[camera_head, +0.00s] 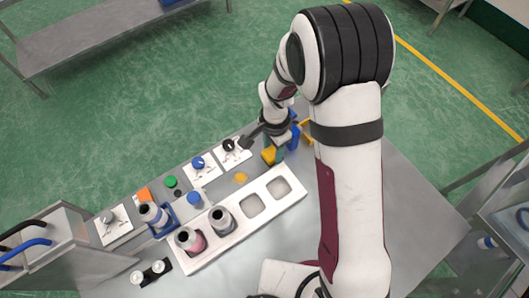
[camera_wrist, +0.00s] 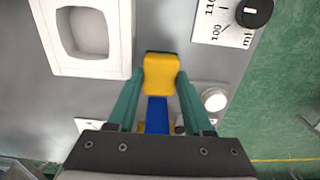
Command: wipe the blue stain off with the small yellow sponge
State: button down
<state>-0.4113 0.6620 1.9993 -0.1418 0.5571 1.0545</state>
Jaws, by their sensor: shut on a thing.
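My gripper (camera_wrist: 158,90) has green fingers and is shut on the small yellow sponge (camera_wrist: 160,70). The sponge sits between the fingertips, with a blue part (camera_wrist: 157,115) showing behind it, nearer the palm.
The white tray (camera_head: 236,233) holds two bottles at its left and has two empty wells at its right. Dial plates (camera_head: 199,170) line the back edge. The right tabletop (camera_head: 415,215) is clear.

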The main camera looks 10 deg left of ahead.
jog(key=shift+w+d, duration=0.1)
jog(key=shift+r, duration=3.05)
notch_tip(320, 180, up, 3)
jog(key=shift+f, duration=0.1)
